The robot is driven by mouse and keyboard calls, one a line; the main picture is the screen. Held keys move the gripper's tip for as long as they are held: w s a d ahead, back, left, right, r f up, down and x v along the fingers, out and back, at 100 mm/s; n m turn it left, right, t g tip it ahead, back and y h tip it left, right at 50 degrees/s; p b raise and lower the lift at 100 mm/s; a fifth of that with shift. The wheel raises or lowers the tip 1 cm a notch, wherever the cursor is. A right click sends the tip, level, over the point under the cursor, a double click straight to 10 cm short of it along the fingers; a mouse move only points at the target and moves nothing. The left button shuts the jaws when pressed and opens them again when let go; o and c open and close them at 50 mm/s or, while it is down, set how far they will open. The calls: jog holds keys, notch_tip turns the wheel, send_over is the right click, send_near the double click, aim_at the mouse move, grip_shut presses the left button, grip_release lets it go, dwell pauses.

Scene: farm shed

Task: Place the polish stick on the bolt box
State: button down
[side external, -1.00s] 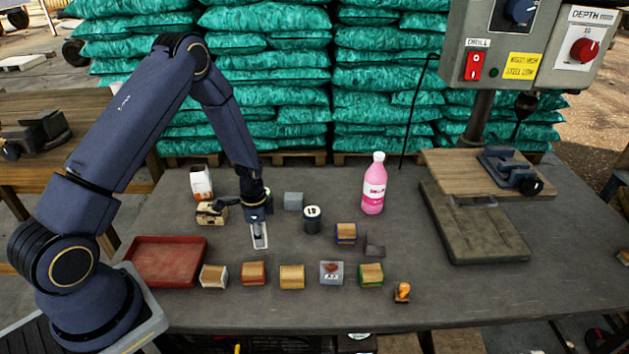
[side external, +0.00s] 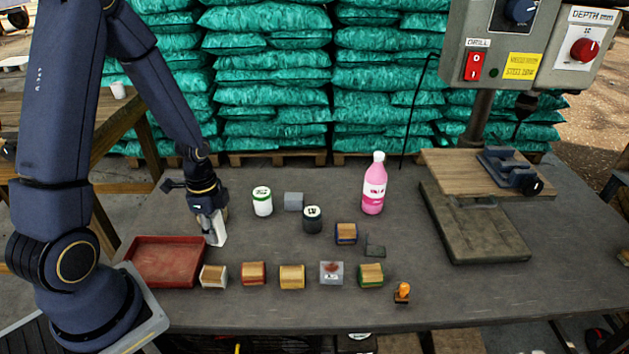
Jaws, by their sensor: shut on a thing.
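My gripper (side external: 212,218) is shut on a pale white, upright piece (side external: 217,233), which I take to be the polish stick. It is beside the red tray's right end, low over the table; I cannot tell whether it touches the surface. No box is clearly marked as the bolt box. A grey box with a red picture and lettering on top (side external: 331,273) stands in the front row, to the right of my gripper. A plain grey block (side external: 293,201) stands farther back. A tan thing behind my gripper is mostly hidden.
The red tray (side external: 133,262) lies at left. Several wood-topped blocks, including a yellow one (side external: 292,277), line the front. A white jar (side external: 262,201), dark jar (side external: 312,220) and pink bottle (side external: 373,184) stand behind. A drill press (side external: 487,210) is at right. The middle table is partly clear.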

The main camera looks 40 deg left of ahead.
jog(key=s+a+r+n, duration=0.1)
jog(key=a+r, duration=0.1)
jog(key=a, duration=0.5)
jog(key=s+a+r+n, duration=0.1)
jog(key=a+r, duration=0.1)
jog(key=a, duration=0.5)
jog(key=w+a+f, duration=0.2)
jog(key=w+f, duration=0.1)
jog(key=w+a+f, duration=0.3)
jog(key=w, duration=0.1)
jog(key=w+a+f, duration=0.3)
jog(key=shift+w, duration=0.25)
jog(key=shift+w+a+f, duration=0.2)
jog(key=shift+w+f, duration=0.1)
jog(key=shift+f, duration=0.15)
jog(key=shift+w+a+f, duration=0.1)
jog(key=shift+f, duration=1.6)
jog(key=shift+f, duration=0.1)
jog(key=c, duration=0.8)
grip_release()
jog(key=shift+o, duration=0.2)
